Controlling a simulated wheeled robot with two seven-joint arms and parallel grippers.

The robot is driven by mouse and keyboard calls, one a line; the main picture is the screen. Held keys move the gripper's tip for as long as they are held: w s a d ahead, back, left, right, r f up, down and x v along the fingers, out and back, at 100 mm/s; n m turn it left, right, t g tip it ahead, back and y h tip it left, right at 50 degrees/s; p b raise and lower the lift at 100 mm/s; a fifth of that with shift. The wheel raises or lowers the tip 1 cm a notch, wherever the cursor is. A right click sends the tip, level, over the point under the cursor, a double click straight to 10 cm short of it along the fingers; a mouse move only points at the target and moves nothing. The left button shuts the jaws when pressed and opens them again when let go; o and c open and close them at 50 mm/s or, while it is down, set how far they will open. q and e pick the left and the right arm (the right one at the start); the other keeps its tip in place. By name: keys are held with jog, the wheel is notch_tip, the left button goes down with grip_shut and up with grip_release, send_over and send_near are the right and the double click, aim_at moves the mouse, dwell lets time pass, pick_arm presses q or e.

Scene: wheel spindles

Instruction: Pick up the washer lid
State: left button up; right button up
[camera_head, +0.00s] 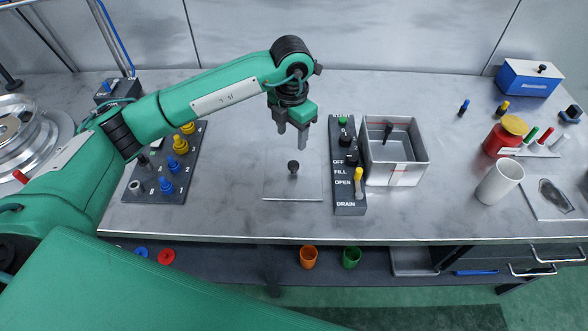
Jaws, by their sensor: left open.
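The washer lid (278,186) looks like a clear square plate with a pale front edge and a black round knob (293,167) standing at its middle. It lies flat on the grey table. My left gripper (292,139) is open and empty, pointing down, with its fingertips above and slightly behind the knob. No contact with the knob shows. The square metal washer basin (412,170) stands open to the right, with a dark piece inside it. My right gripper is not in view.
A black control panel (345,196) with a yellow-handled lever stands between the lid and the basin. A rack (150,192) of blue and yellow pegs is at left. A white cup (497,184) and a red jar (499,144) are at right.

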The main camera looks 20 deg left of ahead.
pick_arm(q)
jog(key=p, duration=0.1)
send_over(293, 164)
notch_tip(293, 164, down, 6)
jog(key=shift+w+a+f, duration=0.1)
jog(key=shift+a+f, duration=0.05)
jog(key=shift+f, duration=0.1)
jog(key=shift+f+p, duration=0.6)
jog(key=shift+p, duration=0.05)
jog(key=f, duration=0.1)
jog(key=f+p, duration=0.1)
jog(key=f, duration=0.1)
jog(key=shift+d+f, duration=0.2)
jog(key=shift+f, duration=0.45)
jog(key=shift+c, duration=0.3)
grip_shut()
